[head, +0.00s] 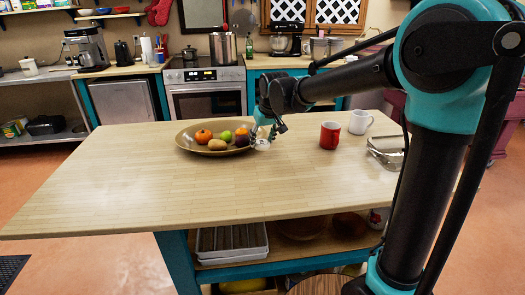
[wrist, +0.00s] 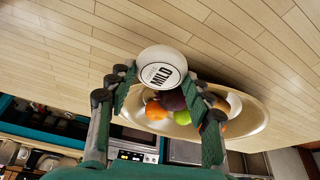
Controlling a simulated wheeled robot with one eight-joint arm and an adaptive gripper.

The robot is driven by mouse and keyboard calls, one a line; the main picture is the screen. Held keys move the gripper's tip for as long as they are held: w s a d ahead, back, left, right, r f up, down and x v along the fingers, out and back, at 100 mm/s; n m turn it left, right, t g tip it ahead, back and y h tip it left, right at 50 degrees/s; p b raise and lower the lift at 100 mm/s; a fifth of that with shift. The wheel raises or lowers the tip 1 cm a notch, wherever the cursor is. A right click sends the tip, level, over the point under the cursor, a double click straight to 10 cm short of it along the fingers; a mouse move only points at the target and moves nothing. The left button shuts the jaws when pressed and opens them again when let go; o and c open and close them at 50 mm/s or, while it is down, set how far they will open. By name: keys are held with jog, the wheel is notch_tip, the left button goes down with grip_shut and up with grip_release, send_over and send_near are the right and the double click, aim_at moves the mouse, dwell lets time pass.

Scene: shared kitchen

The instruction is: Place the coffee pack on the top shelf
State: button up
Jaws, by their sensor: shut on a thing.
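My gripper (head: 264,137) is over the wooden island, at the right edge of the fruit bowl. It is shut on a round white pack with a dark "MILD" label (wrist: 161,69), which I take to be the coffee pack. The wrist view shows the pack between the fingertips. In the head view the pack (head: 262,145) is small and partly hidden by the fingers. I cannot tell whether it touches the island top. Wall shelves (head: 108,16) show at the upper left, across the room. I cannot tell which shelf the task means.
The fruit bowl (head: 187,144) is close to my gripper. A red mug (head: 330,135), a white mug (head: 360,122) and a foil-like container (head: 386,151) stand to the right. The island's left and front (head: 130,190) are clear. Counters and a stove (head: 205,88) stand behind.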

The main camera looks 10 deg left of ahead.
aim_at(262, 150)
jog(key=shift+f, duration=2.35)
jog(key=o, duration=0.9)
jog(key=shift+f, duration=0.1)
